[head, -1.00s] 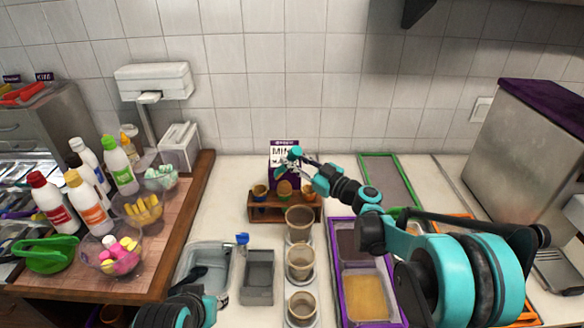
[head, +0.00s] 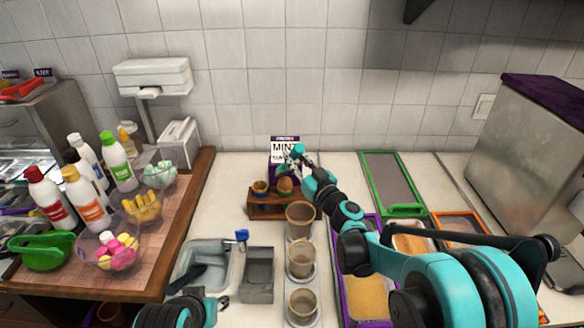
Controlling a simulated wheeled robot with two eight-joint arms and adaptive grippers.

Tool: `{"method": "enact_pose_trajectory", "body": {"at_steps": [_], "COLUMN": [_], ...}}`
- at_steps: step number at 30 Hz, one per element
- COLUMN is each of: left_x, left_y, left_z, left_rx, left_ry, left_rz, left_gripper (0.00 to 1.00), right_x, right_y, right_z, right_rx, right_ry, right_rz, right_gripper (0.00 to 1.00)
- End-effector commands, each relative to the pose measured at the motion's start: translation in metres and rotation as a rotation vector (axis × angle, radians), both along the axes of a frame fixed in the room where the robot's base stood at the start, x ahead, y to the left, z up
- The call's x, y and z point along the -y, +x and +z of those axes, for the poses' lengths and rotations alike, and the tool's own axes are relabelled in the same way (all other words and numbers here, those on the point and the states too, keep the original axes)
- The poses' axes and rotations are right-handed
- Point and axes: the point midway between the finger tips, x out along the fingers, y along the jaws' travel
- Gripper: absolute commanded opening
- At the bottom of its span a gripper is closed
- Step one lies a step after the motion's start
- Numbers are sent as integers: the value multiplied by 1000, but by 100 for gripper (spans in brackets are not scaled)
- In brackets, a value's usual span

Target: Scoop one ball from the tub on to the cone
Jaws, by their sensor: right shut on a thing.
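My right gripper (head: 297,158) is over the back of the counter, in front of the mint sign and just above the cone rack. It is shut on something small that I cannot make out. Two cones (head: 260,187) (head: 285,186) show upright in the wooden rack (head: 265,208); my right arm covers the rack's right end. A purple-rimmed tub (head: 368,298) with tan contents lies at the lower middle, partly hidden by my right arm.
Several brown cups (head: 299,219) stand in a line in front of the rack. Green (head: 392,180) and orange-rimmed (head: 459,228) tubs are at right. Bottles (head: 88,199) and topping bowls (head: 112,250) fill the left board.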

Motion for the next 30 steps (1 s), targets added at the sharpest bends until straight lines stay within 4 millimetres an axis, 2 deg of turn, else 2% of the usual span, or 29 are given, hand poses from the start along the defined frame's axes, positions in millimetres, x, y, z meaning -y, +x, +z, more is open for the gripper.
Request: {"method": "enact_pose_trajectory", "body": {"at_steps": [13, 25, 30], "left_x": [0, 0, 0], "left_y": [0, 0, 0], "left_z": [3, 39, 45], "left_rx": [0, 0, 0], "left_ry": [0, 0, 0], "left_rz": [0, 0, 0], "left_gripper": [35, 35, 35], "right_x": [0, 0, 0], "right_y": [0, 0, 0], "right_z": [4, 52, 62], "right_rx": [0, 0, 0], "right_ry": [0, 0, 0], "right_rz": [1, 1, 1], "right_gripper": [0, 0, 0]}}
